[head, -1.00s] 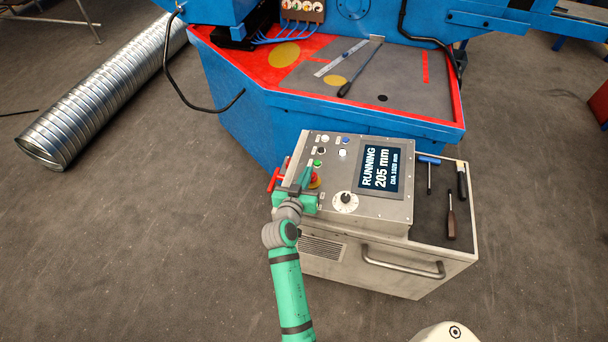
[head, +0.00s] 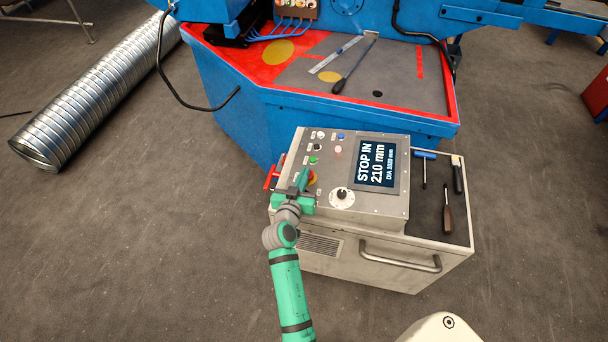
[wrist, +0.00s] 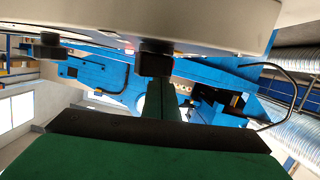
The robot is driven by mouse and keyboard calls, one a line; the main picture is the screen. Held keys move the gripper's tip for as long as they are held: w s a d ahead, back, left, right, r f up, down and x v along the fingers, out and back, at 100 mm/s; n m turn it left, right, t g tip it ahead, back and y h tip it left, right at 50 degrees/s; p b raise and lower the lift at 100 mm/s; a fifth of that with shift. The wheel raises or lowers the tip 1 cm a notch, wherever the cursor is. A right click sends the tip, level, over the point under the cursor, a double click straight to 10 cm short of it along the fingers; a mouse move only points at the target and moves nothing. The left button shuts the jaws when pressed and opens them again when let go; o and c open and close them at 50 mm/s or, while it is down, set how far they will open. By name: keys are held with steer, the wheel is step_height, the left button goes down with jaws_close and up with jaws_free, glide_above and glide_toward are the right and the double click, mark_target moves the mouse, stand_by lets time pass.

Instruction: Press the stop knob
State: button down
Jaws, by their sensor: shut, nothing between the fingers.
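The stop knob (head: 313,178) is red on a yellow base, at the left side of the control panel (head: 372,205) in the head view. My gripper (head: 303,177) is shut and empty, with its green and dark tip right at the knob's left side, partly covering it. Whether the tip touches the knob cannot be told. The panel's screen (head: 376,164) reads "STOP IN 210 mm".
A white dial (head: 342,195) and several small buttons share the panel. A tray at right holds a screwdriver (head: 447,220) and other tools. The blue machine (head: 230,115) stands behind, a spiral duct (head: 85,110) at left. The floor in front is clear.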

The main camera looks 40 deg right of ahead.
steer(key=shift+s+a+f, duration=0.1)
steer(key=shift+s+f, duration=0.05)
steer(key=shift+f, duration=0.3)
steer(key=shift+s+a+f, duration=0.1)
steer(key=shift+f, duration=0.35)
steer(key=r, duration=0.5)
steer(key=shift+w+r, duration=0.15)
steer(key=shift+w, duration=0.25)
steer(key=v, duration=1)
steer(key=shift+r, duration=0.25)
steer(key=s+a+f+n+t+y, duration=0.2)
steer(key=s+a+f+n+y, duration=0.15)
steer(key=s+a, duration=0.4)
steer(key=s+a+f+n+t+y, duration=0.25)
steer(key=s+a+f+y, duration=0.2)
steer(key=a, duration=0.65)
steer(key=s+a+r+n+y, duration=0.1)
steer(key=s+a+r, duration=0.1)
steer(key=s, duration=0.4)
steer(key=s+a+r+n+t+y, duration=0.1)
steer(key=s+a+r, duration=0.2)
steer(key=s, duration=0.3)
steer(key=s+a+r+y, duration=0.2)
steer(key=s+a+r, duration=0.1)
steer(key=s, duration=0.3)
steer(key=shift+a+n, duration=0.4)
steer(key=shift+a, duration=0.05)
